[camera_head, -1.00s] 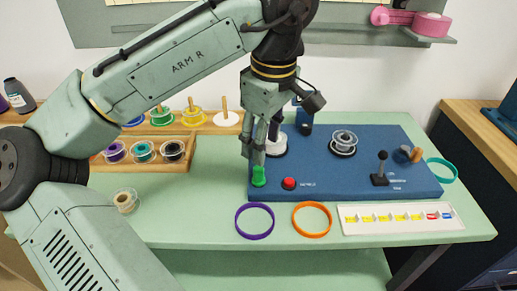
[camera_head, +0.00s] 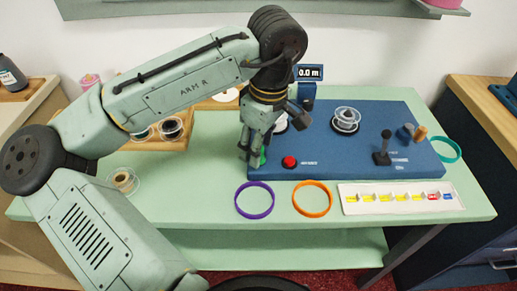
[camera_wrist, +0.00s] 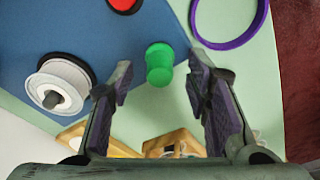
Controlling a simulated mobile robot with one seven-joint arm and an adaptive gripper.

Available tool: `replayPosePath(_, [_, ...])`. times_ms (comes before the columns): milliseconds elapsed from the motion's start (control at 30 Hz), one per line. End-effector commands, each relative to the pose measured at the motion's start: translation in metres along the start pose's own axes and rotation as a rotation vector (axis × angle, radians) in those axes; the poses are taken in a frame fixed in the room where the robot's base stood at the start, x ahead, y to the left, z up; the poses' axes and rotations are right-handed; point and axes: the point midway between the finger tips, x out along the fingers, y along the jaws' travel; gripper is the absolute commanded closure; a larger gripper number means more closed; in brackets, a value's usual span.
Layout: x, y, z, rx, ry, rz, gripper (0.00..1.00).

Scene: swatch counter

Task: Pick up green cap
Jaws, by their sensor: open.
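The green cap (camera_wrist: 159,64) stands near the edge of the blue panel (camera_wrist: 90,35). In the wrist view it lies between and just beyond the fingertips of my gripper (camera_wrist: 157,85), which is open with nothing between the pads. In the head view the green cap (camera_head: 263,157) is mostly hidden behind the fingers of my gripper (camera_head: 250,158), at the left front corner of the blue panel (camera_head: 330,165).
A red button (camera_head: 290,161) sits just right of the cap. Purple (camera_head: 254,213) and orange (camera_head: 327,212) rings lie in front of the panel. A white spool (camera_wrist: 60,82), a lever (camera_head: 383,150) and a swatch tray (camera_head: 400,208) are nearby.

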Motion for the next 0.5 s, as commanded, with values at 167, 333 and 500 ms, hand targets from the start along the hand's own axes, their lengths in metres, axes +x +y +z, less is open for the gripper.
replayPosePath(167, [0.0113, -0.0004, 0.0, 0.0, 0.0, 0.0, 0.56])
replayPosePath(333, [0.0114, -0.0002, 0.0, 0.0, 0.0, 0.0, 0.56])
replayPosePath(500, [0.0112, -0.0001, 0.0, 0.001, 0.0, 0.001, 0.67])
